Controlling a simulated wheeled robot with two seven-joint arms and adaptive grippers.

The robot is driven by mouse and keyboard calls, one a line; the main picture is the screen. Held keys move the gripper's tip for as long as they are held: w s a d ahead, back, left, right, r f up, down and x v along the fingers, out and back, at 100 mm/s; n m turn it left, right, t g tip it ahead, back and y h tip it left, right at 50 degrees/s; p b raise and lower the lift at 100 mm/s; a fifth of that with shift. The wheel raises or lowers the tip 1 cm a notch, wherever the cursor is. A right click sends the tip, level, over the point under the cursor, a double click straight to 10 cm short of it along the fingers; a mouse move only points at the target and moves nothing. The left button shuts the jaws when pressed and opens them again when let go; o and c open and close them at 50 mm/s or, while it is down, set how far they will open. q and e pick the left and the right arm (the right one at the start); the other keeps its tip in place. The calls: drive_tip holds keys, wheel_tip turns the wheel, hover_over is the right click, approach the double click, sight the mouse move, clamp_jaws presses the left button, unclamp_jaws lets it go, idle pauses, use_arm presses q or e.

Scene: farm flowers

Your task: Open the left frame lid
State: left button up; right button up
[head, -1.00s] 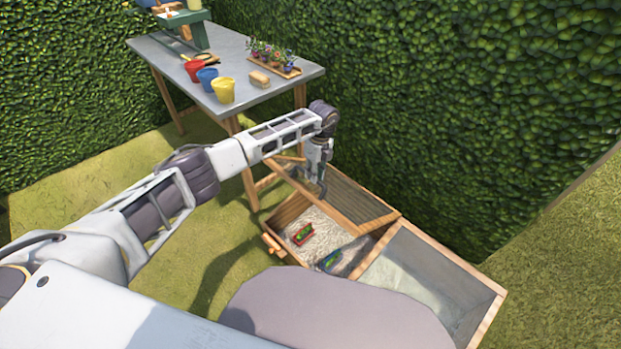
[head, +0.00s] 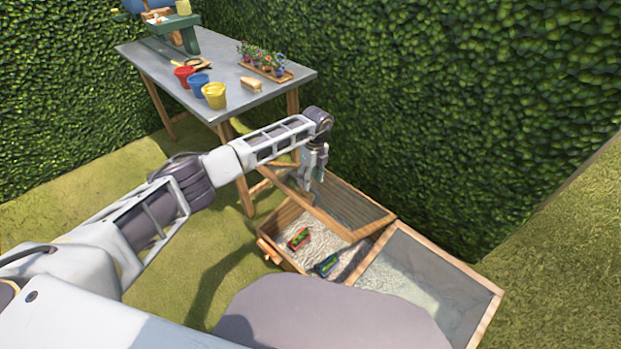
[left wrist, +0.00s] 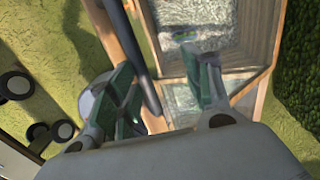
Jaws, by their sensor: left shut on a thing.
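The left frame lid (head: 350,207), a wooden rim around a clear pane, is tilted up over the left cold frame (head: 283,215). Its front edge stands clear of the box and the inside shows. My left gripper (head: 311,190) points down at the lid's raised front edge and is shut on it; the exact contact is partly hidden. In the left wrist view, my gripper's green-padded fingers (left wrist: 168,95) stand on either side of a dark bar and wooden rim, with some width between them. My right gripper is not in view.
A red tray (head: 299,238) and a blue tray (head: 327,264) lie on gravel inside the left frame. The right frame (head: 485,320) adjoins it under a clear pane. A hedge (head: 450,110) rises close behind. A table (head: 165,62) with pots stands at the back left.

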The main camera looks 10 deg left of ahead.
use_arm(q)
drive_tip(key=shift+d, duration=0.25)
wheel_tip(320, 180, up, 12)
drive_tip(key=w, duration=0.1)
drive_tip(key=shift+w, duration=0.15)
idle(0.6)
drive_tip(key=shift+d, duration=0.15)
